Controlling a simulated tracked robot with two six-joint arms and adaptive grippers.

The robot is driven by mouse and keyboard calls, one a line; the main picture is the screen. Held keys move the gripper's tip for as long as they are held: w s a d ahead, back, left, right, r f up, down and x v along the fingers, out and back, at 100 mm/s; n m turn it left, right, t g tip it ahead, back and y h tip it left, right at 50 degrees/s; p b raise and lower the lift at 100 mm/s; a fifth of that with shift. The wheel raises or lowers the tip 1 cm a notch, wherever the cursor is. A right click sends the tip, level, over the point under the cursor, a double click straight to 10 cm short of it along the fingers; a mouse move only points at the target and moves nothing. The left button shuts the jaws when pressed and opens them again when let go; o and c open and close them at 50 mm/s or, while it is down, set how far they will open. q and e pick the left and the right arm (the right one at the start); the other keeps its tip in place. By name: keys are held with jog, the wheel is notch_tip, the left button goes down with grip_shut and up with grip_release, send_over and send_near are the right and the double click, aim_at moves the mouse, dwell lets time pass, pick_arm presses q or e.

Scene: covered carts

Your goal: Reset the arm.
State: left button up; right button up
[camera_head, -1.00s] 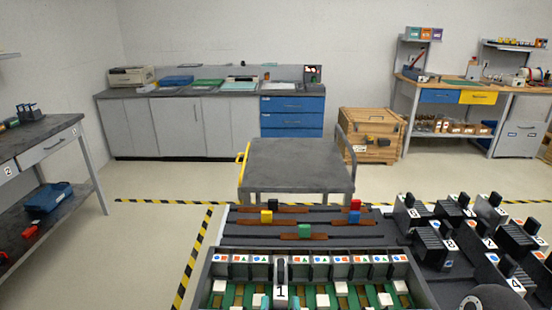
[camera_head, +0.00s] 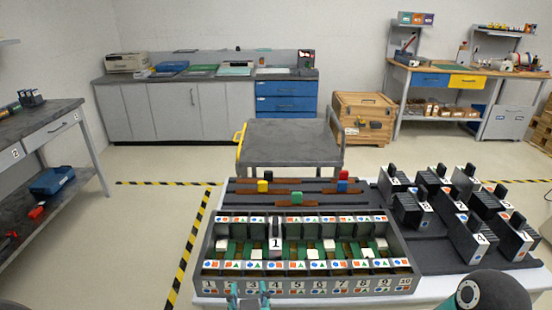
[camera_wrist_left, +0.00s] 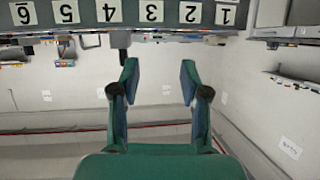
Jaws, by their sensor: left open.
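My left gripper (camera_head: 249,293) shows at the bottom edge of the head view, in front of the near wall of the slotted tray (camera_head: 215,285). In the left wrist view the two teal fingers of this gripper (camera_wrist_left: 158,82) are spread apart with nothing between them. The wrist view looks upside down, with the row of number labels along its top edge. My right gripper is not in view; only a dark rounded part of my own arm shows at the lower right of the head view.
A black block marked 1 (camera_head: 275,235) stands in the tray. Several black numbered blocks (camera_head: 467,238) stand on the right. Coloured blocks sit on brown strips behind the tray. A grey cart (camera_head: 290,140) stands beyond, with open floor around it.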

pick_arm(q)
jog(key=w+a+f+n+g+y+p, duration=0.1)
jog(key=a+f+g+y, duration=0.15)
jog(key=a+f, duration=0.65)
jog(key=s+a+f+g+h+p, duration=0.1)
jog(key=s+a+f+g, duration=0.15)
jog(key=f, duration=0.35)
jog(key=s+a+f+g+h+p, duration=0.1)
jog(key=a+f, duration=0.3)
jog(key=f, duration=0.2)
jog(key=s+d+f+g+h, duration=0.3)
jog(key=s+d, duration=0.1)
jog(key=s, duration=0.3)
jog(key=s+d+f+g+h, duration=0.3)
jog(key=s+d+f, duration=0.1)
jog(key=s, duration=0.3)
jog(key=shift+s+d+f+g, duration=0.15)
jog(key=shift+d+f+g, duration=0.15)
jog(key=shift+d+g, duration=0.1)
jog(key=shift+p, duration=0.3)
